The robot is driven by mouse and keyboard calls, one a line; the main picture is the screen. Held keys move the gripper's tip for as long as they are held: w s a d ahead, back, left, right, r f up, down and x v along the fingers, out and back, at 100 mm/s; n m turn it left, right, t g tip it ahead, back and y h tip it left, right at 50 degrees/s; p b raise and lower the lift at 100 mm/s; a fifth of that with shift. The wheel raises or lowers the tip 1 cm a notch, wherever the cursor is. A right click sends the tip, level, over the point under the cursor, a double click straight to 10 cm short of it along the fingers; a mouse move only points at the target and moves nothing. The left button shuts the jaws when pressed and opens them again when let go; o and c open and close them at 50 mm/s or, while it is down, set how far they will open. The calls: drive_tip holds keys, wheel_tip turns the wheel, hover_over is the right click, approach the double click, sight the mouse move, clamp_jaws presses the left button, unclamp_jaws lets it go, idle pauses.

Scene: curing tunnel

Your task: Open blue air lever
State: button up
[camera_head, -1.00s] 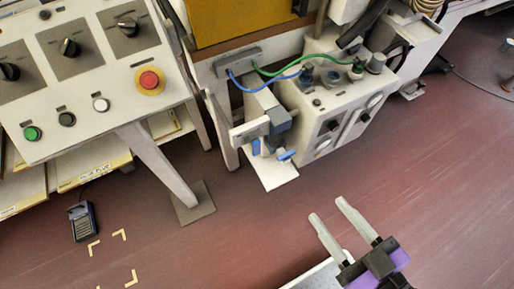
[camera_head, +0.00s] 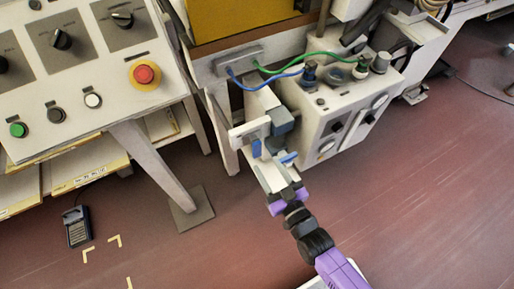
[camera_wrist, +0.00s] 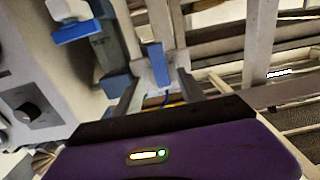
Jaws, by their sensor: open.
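Two small blue levers show on the pale bracket beside the grey control box. One hangs upright (camera_head: 256,148); the other lies slanted to its right (camera_head: 288,158). I cannot tell for sure which is the air lever. My gripper (camera_head: 275,172) is just below and in front of them, fingers pointing toward the bracket. In the wrist view my gripper (camera_wrist: 158,84) is open, and an upright blue lever (camera_wrist: 158,62) shows between and beyond the fingertips. I see no contact. Another blue piece with a white end (camera_wrist: 72,30) is at upper left.
The grey control box (camera_head: 322,108) with knobs stands close to the right, with green and blue hoses above it. A button panel (camera_head: 75,100) and its slanted leg (camera_head: 155,165) are to the left. Open reddish floor (camera_head: 420,190) lies to the right.

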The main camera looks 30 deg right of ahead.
sight(258, 150)
drive_tip(key=w, duration=0.7)
drive_tip(key=shift+w+r, duration=0.2)
drive_tip(key=shift+w, duration=0.15)
clamp_jaws()
idle(1.1)
